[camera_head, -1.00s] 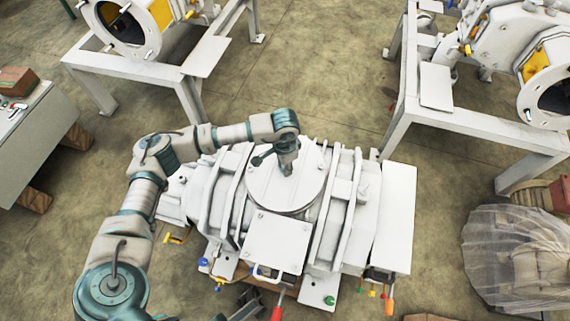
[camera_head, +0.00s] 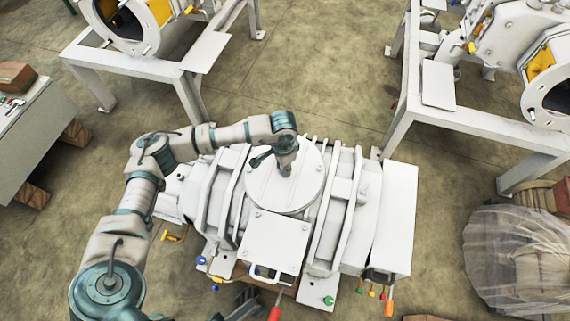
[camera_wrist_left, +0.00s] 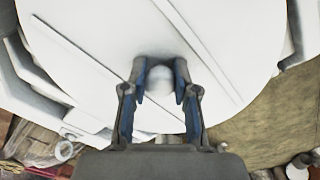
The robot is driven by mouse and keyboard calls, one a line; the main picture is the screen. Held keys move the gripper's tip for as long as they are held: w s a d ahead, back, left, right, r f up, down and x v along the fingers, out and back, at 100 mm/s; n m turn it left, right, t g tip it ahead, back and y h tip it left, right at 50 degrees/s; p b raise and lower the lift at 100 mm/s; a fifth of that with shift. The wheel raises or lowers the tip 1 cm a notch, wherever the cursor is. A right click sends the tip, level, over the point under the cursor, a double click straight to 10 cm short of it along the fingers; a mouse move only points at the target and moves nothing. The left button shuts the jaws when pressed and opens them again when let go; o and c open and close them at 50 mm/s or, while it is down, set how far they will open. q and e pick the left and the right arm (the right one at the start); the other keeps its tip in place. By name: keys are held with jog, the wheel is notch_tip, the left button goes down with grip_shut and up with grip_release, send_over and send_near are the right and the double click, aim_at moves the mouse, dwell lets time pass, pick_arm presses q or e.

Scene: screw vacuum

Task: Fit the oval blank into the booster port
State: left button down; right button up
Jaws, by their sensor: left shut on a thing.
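The oval blank (camera_head: 306,182) is a white rounded plate lying over the top of the white vacuum booster (camera_head: 341,215). In the left wrist view the blank (camera_wrist_left: 95,60) fills most of the picture, with two thin straight ribs and a round white knob (camera_wrist_left: 160,80). My left gripper (camera_head: 286,170) comes down on the blank from above. Its blue-padded fingers (camera_wrist_left: 160,75) are shut on the knob. The booster port is hidden under the blank, and I cannot tell whether the blank touches its rim. My right gripper is not in view.
A white square plate (camera_head: 272,244) sits in front of the blank. White steel stands with machines are at the back left (camera_head: 150,69) and back right (camera_head: 475,119). A plastic-wrapped item (camera_head: 515,255) is at the right. A bench (camera_head: 35,130) is at the left.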

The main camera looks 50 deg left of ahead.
pick_arm(q)
jog(key=c, duration=0.9)
grip_release()
jog(key=shift+c, duration=0.2)
jog(key=shift+o, duration=0.7)
notch_tip(320, 180, up, 12)
jog(key=shift+f, duration=0.1)
